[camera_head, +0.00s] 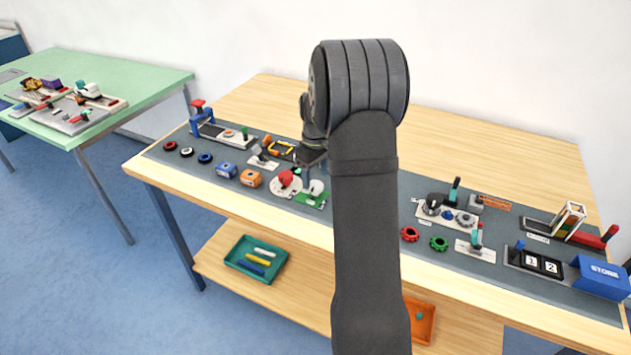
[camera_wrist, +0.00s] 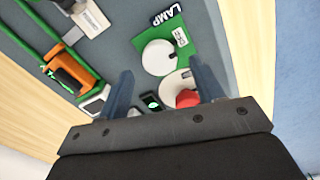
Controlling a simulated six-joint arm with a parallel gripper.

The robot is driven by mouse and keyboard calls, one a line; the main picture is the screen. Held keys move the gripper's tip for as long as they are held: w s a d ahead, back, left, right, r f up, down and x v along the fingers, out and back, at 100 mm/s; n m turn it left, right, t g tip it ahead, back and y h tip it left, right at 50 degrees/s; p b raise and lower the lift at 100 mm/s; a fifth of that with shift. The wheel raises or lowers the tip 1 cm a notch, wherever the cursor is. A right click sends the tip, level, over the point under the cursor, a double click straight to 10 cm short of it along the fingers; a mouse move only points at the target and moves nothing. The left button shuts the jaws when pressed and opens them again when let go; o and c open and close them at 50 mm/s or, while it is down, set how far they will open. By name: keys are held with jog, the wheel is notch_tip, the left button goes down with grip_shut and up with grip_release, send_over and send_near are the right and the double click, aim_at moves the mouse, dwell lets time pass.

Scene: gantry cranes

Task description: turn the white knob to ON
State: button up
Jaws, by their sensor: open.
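The white knob (camera_wrist: 158,57) is a round white disc on a green plate (camera_wrist: 203,22) with a dark LAMP label and a small white label beside it, too small to read surely. In the head view the white knob (camera_head: 316,187) and green plate (camera_head: 310,201) are near the table's front edge. My gripper (camera_wrist: 160,70) is open and empty, its two fingers on either side of the knob in the wrist view; I cannot tell how far above it. In the head view my gripper (camera_head: 312,160) is partly hidden by my arm. The knob's setting is unclear.
A red knob (camera_wrist: 187,98) on a pale round plate sits close to the right finger. In the head view this red knob (camera_head: 286,178) is just left of the green plate. Orange (camera_head: 251,179) and blue (camera_head: 226,170) blocks stand further left. My arm hides the mat's middle.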

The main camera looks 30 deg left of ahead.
aim_at(315, 184)
jog(key=shift+f, duration=1.55)
jog(key=shift+c, duration=0.2)
jog(key=c, duration=0.9)
